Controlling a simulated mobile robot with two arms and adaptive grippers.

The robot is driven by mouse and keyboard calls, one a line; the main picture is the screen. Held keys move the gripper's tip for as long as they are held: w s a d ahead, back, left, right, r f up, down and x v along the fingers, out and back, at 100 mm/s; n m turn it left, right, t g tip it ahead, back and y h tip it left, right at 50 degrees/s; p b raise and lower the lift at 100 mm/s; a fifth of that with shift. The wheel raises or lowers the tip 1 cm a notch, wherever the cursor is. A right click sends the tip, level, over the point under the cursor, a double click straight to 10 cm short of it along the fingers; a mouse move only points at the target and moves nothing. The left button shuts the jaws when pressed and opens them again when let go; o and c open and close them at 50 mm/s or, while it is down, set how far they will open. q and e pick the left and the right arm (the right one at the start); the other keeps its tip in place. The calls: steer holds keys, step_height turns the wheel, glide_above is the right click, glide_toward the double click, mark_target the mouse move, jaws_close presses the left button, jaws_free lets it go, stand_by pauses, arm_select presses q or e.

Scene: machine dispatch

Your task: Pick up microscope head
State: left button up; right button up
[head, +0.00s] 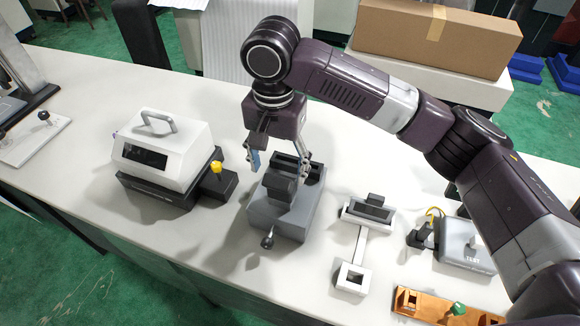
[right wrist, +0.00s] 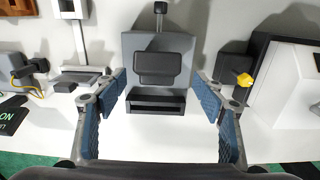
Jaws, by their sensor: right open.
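My right gripper (head: 277,165) is open and points down over a grey device (head: 292,222) on the white table. In the right wrist view its blue-padded fingers (right wrist: 161,88) stand either side of the device (right wrist: 132,48), with nothing held between them. The device carries a raised black block (head: 279,189), also seen in the right wrist view (right wrist: 157,67), a black slotted part beside it, and a lever with a round knob at its front. I cannot tell for sure which part is the microscope head. My left gripper is not in view.
A white handled machine (head: 165,146) with a yellow knob stands to the left. To the right are a white stand with a black top (head: 368,211), a grey TEST box (head: 462,252) and an orange tray (head: 430,305). A cardboard box (head: 435,37) is behind.

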steer(key=shift+w+d+f, duration=0.15)
steer(key=shift+w, duration=0.05)
steer(key=shift+f, duration=0.4)
steer(key=f+p, duration=0.1)
steer(key=f, duration=0.2)
steer(key=f+p, duration=0.1)
steer(key=f, duration=0.2)
steer(key=shift+s+d+f, duration=0.1)
steer(key=shift+d, duration=0.1)
steer(key=shift+f, duration=0.3)
steer(key=shift+r, duration=0.1)
steer(key=c, duration=1.5)
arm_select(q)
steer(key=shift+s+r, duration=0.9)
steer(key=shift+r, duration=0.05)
arm_select(e)
steer(key=shift+r, duration=0.1)
